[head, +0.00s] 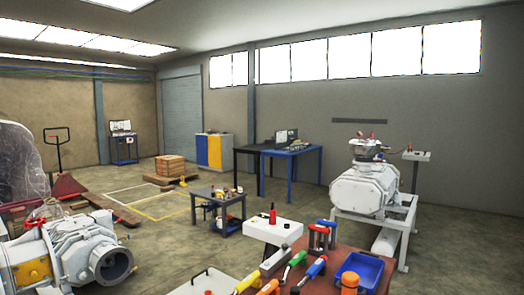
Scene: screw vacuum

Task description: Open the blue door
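A low cabinet (228,152) stands against the far wall, left of the middle in the head view. It has a blue door (201,150) beside a yellow door (215,152). Both doors look shut; the handles are too small to make out. Neither of my grippers is in view.
A red-brown workbench (333,256) with several hand tools and a blue bin (358,270) stands in front. A small dark table (217,194) and a blue table (291,152) stand farther back. White machines (365,190) (85,250) flank the floor.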

